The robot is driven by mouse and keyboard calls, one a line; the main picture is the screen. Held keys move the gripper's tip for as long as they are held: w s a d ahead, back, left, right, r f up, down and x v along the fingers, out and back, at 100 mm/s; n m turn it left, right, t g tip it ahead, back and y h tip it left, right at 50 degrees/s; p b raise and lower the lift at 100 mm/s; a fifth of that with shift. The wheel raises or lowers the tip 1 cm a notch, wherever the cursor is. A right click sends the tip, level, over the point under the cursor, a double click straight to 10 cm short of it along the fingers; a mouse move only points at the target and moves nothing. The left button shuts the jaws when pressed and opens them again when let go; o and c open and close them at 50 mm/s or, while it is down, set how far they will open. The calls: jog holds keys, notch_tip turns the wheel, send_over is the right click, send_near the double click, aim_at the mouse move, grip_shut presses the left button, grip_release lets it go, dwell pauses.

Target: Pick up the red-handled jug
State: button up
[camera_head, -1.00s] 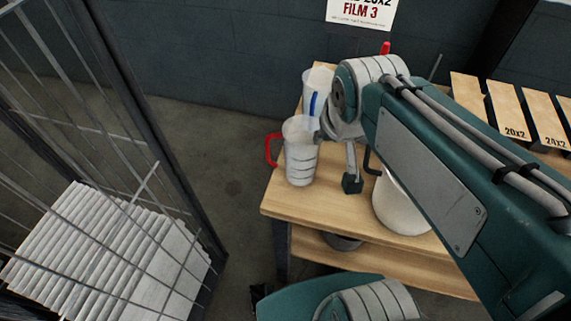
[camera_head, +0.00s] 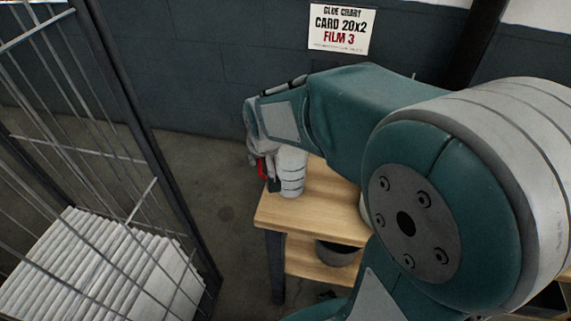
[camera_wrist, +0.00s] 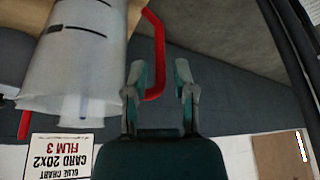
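The red-handled jug is translucent white with dark level marks. It stands upright on the wooden table, with its body (camera_head: 291,172) partly hidden by my arm in the head view. In the wrist view its body (camera_wrist: 75,55) is on the left, and its red handle (camera_wrist: 157,45) reaches down between my fingers. My gripper (camera_wrist: 160,68) is open, with a finger on each side of the handle and gaps visible. In the head view the gripper (camera_head: 267,172) is beside the jug at the handle, mostly hidden by my wrist.
The wooden table (camera_head: 310,212) has a lower shelf holding a dark bowl (camera_head: 340,252). A metal cage (camera_head: 150,130) with stacked white filters (camera_head: 100,270) stands at left. A wall sign (camera_head: 341,30) hangs behind. Another red piece (camera_wrist: 24,124) shows in the wrist view.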

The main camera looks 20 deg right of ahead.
aim_at(260, 164)
jog(key=x, duration=0.4)
jog(key=shift+a, duration=0.2)
jog(key=shift+d+f, duration=0.1)
jog(key=shift+f, duration=0.2)
jog(key=shift+w+d+f, duration=0.1)
jog(key=shift+w+d, duration=0.05)
jog(key=shift+d, duration=0.1)
jog(key=shift+a, duration=0.1)
grip_shut()
jog(key=shift+a, duration=0.1)
